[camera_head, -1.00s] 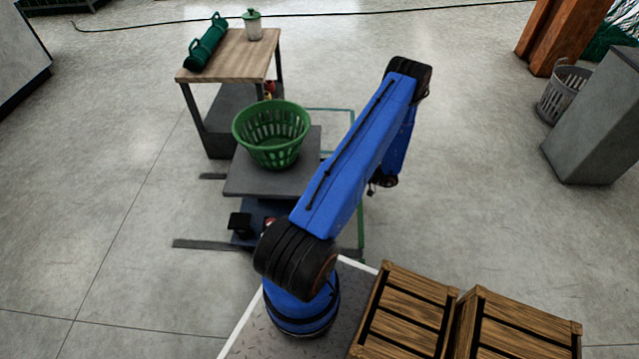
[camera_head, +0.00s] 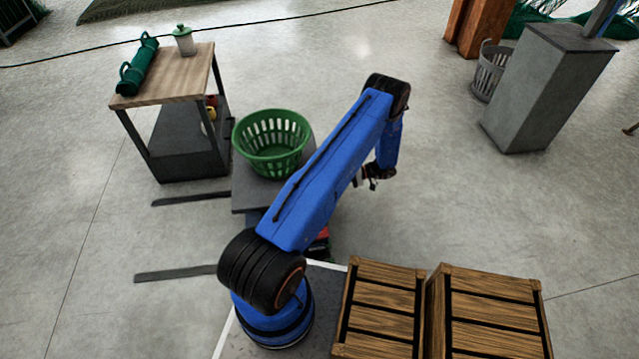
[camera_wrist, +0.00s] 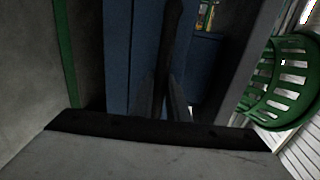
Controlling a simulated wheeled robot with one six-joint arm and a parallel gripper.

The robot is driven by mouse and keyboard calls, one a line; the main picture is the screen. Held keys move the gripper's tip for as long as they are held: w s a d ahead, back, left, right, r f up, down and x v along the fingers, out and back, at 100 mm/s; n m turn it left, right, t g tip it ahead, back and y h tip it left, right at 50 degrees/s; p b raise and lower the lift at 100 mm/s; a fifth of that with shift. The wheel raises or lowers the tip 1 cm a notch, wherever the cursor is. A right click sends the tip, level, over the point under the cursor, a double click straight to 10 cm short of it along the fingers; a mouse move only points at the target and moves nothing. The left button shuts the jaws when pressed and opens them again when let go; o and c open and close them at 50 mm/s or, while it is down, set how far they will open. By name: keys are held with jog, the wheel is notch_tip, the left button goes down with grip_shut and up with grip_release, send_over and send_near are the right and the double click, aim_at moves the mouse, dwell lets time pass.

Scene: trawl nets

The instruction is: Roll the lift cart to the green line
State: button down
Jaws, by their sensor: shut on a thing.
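The lift cart (camera_head: 243,196) has a flat dark-grey top with a green slatted basket (camera_head: 272,144) on it. Its lower part is mostly hidden behind my blue arm. My gripper (camera_head: 370,181) is at the cart's right side in the head view. In the wrist view my gripper (camera_wrist: 165,98) is shut on a dark upright bar that seems to be the cart's handle (camera_wrist: 172,40). The blue cart body (camera_wrist: 118,60) shows behind it. A green line (camera_wrist: 65,50) runs along the floor at the left of the wrist view; the head view shows none of it.
A wooden-topped bench (camera_head: 180,78) with a green roll and a jar stands left of the cart. Wooden crates (camera_head: 380,310) are at the front. A grey cabinet (camera_head: 540,90) stands right; floor between is clear.

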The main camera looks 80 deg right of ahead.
jog(key=shift+s+d, duration=0.3)
jog(key=shift+s, duration=0.1)
jog(key=c, duration=1.7)
grip_release()
jog(key=shift+s, duration=0.15)
jog(key=shift+c, duration=0.2)
jog(key=v, duration=1.7)
jog(key=shift+s, duration=0.2)
jog(key=shift+d+f, duration=0.1)
jog(key=shift+d, duration=0.05)
